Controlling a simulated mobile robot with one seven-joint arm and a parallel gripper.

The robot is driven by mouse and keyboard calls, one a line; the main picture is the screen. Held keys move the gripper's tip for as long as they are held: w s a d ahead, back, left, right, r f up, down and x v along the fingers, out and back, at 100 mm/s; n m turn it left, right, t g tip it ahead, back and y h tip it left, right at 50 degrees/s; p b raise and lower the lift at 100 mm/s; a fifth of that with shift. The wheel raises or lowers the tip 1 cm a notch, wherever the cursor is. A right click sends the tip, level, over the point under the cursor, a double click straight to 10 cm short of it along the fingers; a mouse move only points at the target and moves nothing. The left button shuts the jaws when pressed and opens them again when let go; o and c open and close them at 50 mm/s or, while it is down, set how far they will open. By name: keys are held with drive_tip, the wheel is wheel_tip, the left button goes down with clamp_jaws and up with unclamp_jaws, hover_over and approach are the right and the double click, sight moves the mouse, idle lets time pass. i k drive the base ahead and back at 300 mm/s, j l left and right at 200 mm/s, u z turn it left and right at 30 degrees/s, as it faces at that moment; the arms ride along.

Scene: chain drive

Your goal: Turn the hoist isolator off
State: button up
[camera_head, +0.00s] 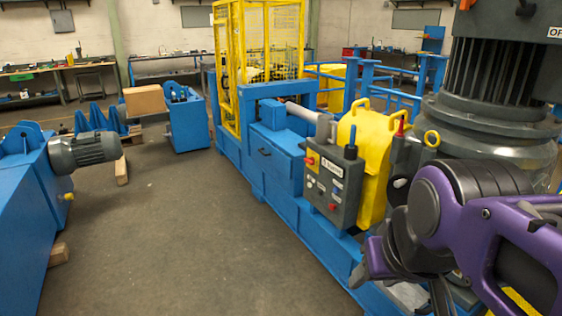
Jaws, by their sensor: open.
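A grey control box (336,188) stands on the blue machine frame, right of centre. It has a red switch on a yellow plate (310,161) at its upper left, a pale label plate and a red button (332,207) lower down. The label is too small to read surely, so I cannot tell whether this is the hoist isolator or which way the switch is set. My gripper (368,264) is low and right of the box, apart from the switch. It is open, with no object seen in it. My purple arm hides part of the area behind it.
A yellow cover (368,150) stands right behind the box. A large grey motor (500,90) rises at the right. A yellow mesh cage (262,60) stands further back. The grey floor (170,240) left of the blue frame is clear, up to another blue machine (25,200).

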sight(311, 162)
drive_tip(key=i+j, duration=0.15)
drive_tip(key=i, duration=0.35)
drive_tip(key=i+u, duration=0.35)
drive_tip(key=i, duration=0.8)
drive_tip(key=l, duration=0.05)
